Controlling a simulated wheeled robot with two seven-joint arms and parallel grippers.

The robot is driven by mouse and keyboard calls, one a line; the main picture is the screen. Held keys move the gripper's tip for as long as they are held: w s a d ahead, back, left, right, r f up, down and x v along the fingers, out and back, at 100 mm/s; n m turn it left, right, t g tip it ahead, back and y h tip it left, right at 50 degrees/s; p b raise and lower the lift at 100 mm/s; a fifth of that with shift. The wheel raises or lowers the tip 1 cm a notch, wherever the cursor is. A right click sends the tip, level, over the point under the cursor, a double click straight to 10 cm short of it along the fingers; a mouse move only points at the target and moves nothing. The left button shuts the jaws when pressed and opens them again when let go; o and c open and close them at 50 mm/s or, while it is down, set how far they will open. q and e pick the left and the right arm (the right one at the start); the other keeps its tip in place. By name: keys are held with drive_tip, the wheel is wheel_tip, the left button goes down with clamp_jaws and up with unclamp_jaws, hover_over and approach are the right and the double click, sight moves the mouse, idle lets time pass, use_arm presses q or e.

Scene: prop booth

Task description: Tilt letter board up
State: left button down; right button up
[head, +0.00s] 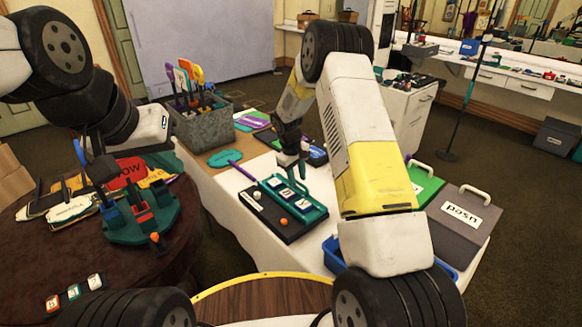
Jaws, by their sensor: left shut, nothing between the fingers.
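The letter board (268,221) is a dark flat panel lying on the white-covered table. A teal strip holding several pale letter tiles (287,195) runs along its right part, and a small orange knob (284,221) and a white bar sit on its dark face. My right gripper (293,162) points down just above the board's far edge; contact is unclear, and its finger gap is too small to judge. My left gripper (82,155) is shut and empty above the round dark table, beside a teal stand (140,228) with red and blue parts.
A grey bin (203,128) of props stands at the table's far left. Signs (131,170) are piled on the round table. A grey case (465,238), a green case (423,184) and a blue tray (334,258) lie right of the board, partly behind my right arm.

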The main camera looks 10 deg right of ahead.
drive_tip(key=shift+f, duration=0.2)
drive_tip(key=shift+c, duration=0.3)
clamp_jaws()
idle(1.1)
